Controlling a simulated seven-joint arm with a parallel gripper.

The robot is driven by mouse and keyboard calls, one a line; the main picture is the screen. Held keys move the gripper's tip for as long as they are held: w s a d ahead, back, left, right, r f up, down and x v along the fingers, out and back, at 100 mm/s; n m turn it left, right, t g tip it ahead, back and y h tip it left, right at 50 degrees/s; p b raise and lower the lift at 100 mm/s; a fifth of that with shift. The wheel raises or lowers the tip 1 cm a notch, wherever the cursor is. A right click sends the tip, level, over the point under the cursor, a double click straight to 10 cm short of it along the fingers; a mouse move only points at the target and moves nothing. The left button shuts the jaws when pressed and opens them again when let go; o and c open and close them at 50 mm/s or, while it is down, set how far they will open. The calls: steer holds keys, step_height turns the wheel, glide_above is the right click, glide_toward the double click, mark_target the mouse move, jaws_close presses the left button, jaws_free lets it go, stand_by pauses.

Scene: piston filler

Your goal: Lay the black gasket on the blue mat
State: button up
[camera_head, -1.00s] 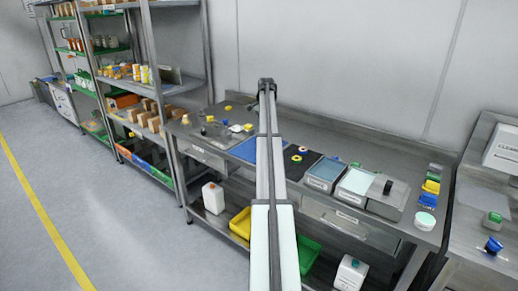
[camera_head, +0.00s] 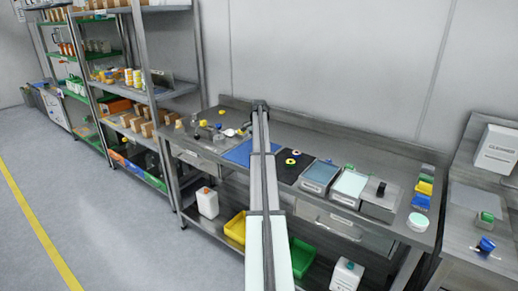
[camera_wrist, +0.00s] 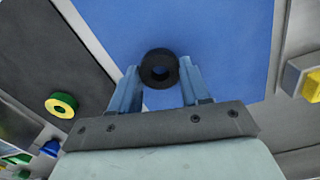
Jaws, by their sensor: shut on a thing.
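The black gasket (camera_wrist: 159,68) is a thick ring held between the fingertips of my gripper (camera_wrist: 160,82) in the wrist view. My gripper is shut on it. The blue mat (camera_wrist: 215,45) lies beneath and beyond the gasket in the wrist view; whether the gasket touches it I cannot tell. In the head view the blue mat (camera_head: 238,154) lies on the steel bench, left of my arm and partly hidden by it.
Small yellow and metal parts (camera_head: 203,123) sit left of the blue mat.

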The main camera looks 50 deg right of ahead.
steer(key=shift+f, duration=0.5)
steer(key=o, duration=1)
steer(key=shift+f, duration=0.15)
step_height(320, 180, up, 12)
steer(key=shift+r, duration=0.15)
